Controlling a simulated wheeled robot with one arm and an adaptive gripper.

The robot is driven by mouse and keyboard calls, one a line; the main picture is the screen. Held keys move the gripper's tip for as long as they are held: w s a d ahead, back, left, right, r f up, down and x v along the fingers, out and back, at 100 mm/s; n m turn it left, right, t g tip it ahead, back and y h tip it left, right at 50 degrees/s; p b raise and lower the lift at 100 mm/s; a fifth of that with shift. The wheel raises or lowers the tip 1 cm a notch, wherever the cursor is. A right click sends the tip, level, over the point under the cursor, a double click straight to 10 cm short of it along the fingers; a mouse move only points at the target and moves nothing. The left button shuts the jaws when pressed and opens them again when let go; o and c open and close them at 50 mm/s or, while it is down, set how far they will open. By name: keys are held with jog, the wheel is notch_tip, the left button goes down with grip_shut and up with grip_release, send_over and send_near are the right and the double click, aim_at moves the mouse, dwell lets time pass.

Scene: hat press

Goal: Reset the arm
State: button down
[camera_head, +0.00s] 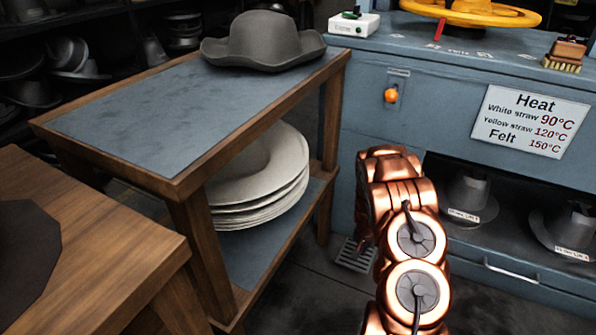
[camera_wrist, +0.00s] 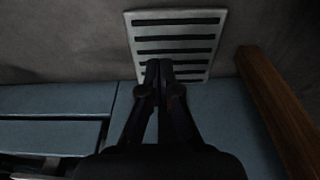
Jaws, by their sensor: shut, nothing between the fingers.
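My copper arm (camera_head: 405,235) stands folded upright in front of the blue press cabinet in the head view. My gripper is hidden behind the arm there. In the wrist view my gripper (camera_wrist: 159,66) is shut and empty, its two dark fingers together. The fingertips appear over a slotted metal floor grate (camera_wrist: 177,42). The grate also shows in the head view (camera_head: 356,255), beside the arm at its lower left.
A wooden cart (camera_head: 120,110) at left holds a grey felt hat (camera_head: 262,42) on top and stacked white hats (camera_head: 258,180) below. A wooden table (camera_head: 110,250) is at front left. The blue cabinet (camera_head: 365,140) carries a yellow hat form (camera_head: 470,12), a sign (camera_head: 530,120) and an orange knob (camera_head: 391,95).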

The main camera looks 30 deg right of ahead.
jog(key=s+a+r+n+p, duration=0.2)
jog(key=a+r+p, duration=0.55)
jog(key=r, duration=0.95)
jog(key=s+a+r+n+g+p, duration=0.15)
jog(key=a+r+p, duration=0.55)
jog(key=r, duration=1.1)
jog(key=s+a+r+n+p, duration=0.15)
jog(key=a+r+p, duration=0.6)
jog(key=r, duration=0.95)
jog(key=s+a+r+n+p, duration=0.2)
jog(key=s+a+r+p, duration=0.3)
jog(key=r, duration=0.5)
jog(key=s+a+r+n+g+y+p, duration=0.1)
jog(key=s+a+r+p, duration=0.4)
jog(key=s+r+p, duration=0.5)
jog(key=s+a+r+n+p, duration=0.3)
jog(key=s+a+r+p, duration=0.2)
jog(key=s+r+p, duration=0.3)
notch_tip(320, 180, up, 4)
jog(key=shift+s+a+r, duration=0.1)
jog(key=shift+s+a, duration=0.15)
jog(key=shift+s, duration=0.8)
